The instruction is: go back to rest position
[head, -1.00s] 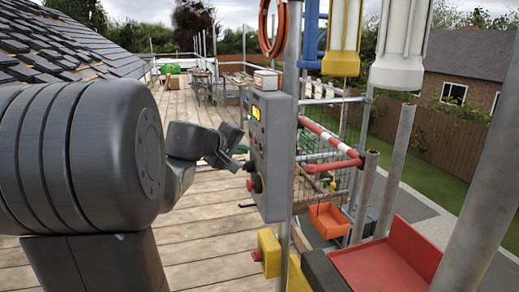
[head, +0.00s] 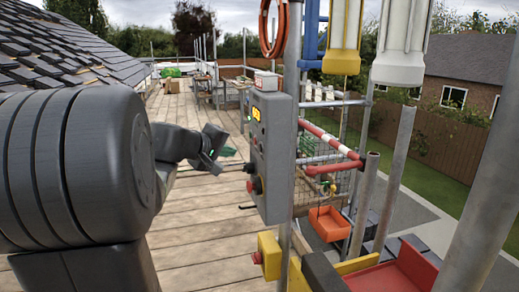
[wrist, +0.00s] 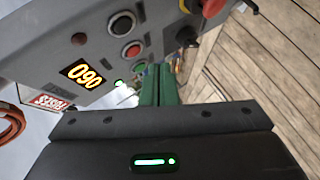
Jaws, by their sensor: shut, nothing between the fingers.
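My gripper (head: 211,153) is in the middle of the head view, just left of the grey control box (head: 272,150) and apart from it. In the wrist view my gripper (wrist: 159,72) shows two green fingers close together, shut and empty. The control box (wrist: 100,45) fills the upper left of the wrist view, with a lit display (wrist: 82,72) reading 090. Several round buttons and a red knob sit on its face. My dark arm fills the left of the head view and hides part of the deck.
The plank deck (head: 190,225) is clear around my gripper. Sloping slate roof (head: 60,50) is at upper left. Metal posts, a red-and-white bar (head: 330,138), an orange bin (head: 329,223) and a red tray (head: 400,277) stand on the right. Trestles and clutter are farther back.

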